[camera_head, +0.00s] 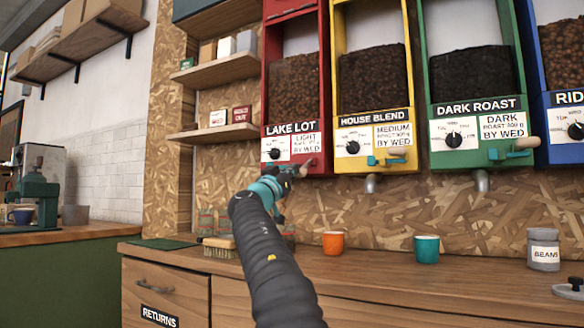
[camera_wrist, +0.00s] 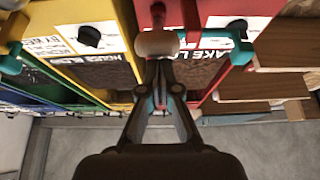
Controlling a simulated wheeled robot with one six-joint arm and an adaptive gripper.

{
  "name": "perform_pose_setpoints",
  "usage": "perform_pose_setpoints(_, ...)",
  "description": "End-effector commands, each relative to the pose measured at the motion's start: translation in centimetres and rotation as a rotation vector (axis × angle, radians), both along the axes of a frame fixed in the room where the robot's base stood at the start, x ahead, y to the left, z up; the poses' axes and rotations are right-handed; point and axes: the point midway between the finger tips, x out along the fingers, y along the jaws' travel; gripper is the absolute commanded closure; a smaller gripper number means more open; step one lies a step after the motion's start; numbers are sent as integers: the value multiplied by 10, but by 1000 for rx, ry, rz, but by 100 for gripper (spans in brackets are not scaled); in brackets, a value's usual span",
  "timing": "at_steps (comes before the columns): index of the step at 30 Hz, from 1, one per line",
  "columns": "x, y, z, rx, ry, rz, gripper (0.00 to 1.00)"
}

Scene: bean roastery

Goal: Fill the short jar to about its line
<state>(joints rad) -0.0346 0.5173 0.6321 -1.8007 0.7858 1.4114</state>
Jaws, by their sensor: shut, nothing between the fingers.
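My gripper (camera_head: 290,172) is raised at the front of the red LAKE LOT bin (camera_head: 268,95), close to its lever. In the wrist view my gripper (camera_wrist: 160,68) is shut and empty, its fingertips by a pale wooden knob (camera_wrist: 157,44); I cannot tell whether they touch. Clear glass shapes (camera_head: 206,222) stand at the back of the counter, partly hidden by my arm. I cannot make out which is the short jar, its line or its fill. The LAKE LOT spout is hidden behind my gripper.
Yellow HOUSE BLEND (camera_head: 373,90), green DARK ROAST (camera_head: 470,80) and a blue bin (camera_head: 562,80) hang alongside. The counter (camera_head: 400,288) holds an orange cup (camera_head: 333,243), a teal cup (camera_head: 427,250), a grey BEANS canister (camera_head: 543,250) and a brush (camera_head: 218,242). Its front is mostly clear.

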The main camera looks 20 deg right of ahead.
Motion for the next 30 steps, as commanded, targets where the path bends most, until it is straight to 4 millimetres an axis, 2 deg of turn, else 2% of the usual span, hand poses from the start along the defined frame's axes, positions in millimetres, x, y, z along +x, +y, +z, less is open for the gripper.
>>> perform_pose_setpoints(10,16,0,-16,4,5,3,100)
perform_pose_setpoints(30,20,1,-22,7,11,5,100)
